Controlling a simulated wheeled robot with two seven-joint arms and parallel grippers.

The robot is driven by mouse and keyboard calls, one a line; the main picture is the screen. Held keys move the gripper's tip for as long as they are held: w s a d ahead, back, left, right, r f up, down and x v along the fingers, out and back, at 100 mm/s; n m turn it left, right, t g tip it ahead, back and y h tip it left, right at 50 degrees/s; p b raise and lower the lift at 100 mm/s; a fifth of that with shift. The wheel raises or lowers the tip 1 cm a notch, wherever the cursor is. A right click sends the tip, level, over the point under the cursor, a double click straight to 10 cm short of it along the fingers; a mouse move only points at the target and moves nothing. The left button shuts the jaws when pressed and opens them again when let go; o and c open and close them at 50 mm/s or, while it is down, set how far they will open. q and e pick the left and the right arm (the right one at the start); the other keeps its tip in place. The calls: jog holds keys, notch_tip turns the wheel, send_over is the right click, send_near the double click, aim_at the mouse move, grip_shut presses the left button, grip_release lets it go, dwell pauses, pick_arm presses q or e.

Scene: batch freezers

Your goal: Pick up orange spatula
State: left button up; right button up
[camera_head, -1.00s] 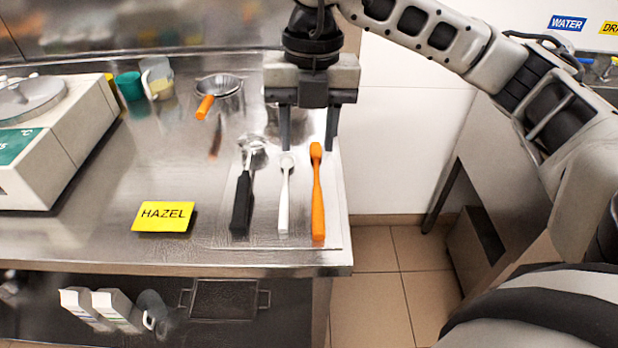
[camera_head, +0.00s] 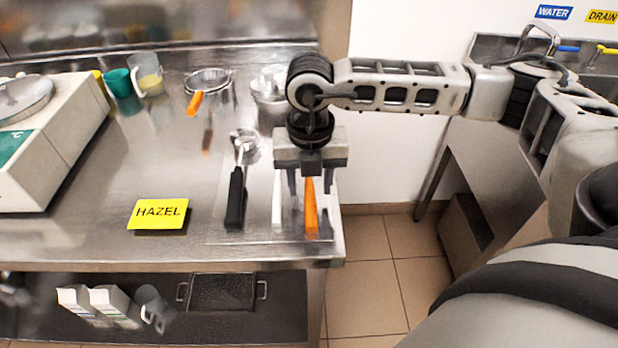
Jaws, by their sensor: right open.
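The orange spatula (camera_head: 311,212) lies on a thin mat at the right end of the steel counter, its handle end towards me. Its far end is hidden behind my right gripper. My right gripper (camera_head: 310,188) is open, pointing down, with its two fingers over the spatula, one to each side of it in the picture. I cannot tell how high the fingertips are above the mat. My left gripper is not in view.
A white utensil (camera_head: 277,202) and a black-handled scoop (camera_head: 237,190) lie left of the spatula. A yellow HAZEL card (camera_head: 159,214), an orange-handled strainer (camera_head: 208,84) and a white machine (camera_head: 60,140) stand further left. The counter's right edge is close to the spatula.

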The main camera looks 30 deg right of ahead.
jog(key=shift+f, duration=1.2)
grip_shut()
jog(key=shift+r, duration=0.1)
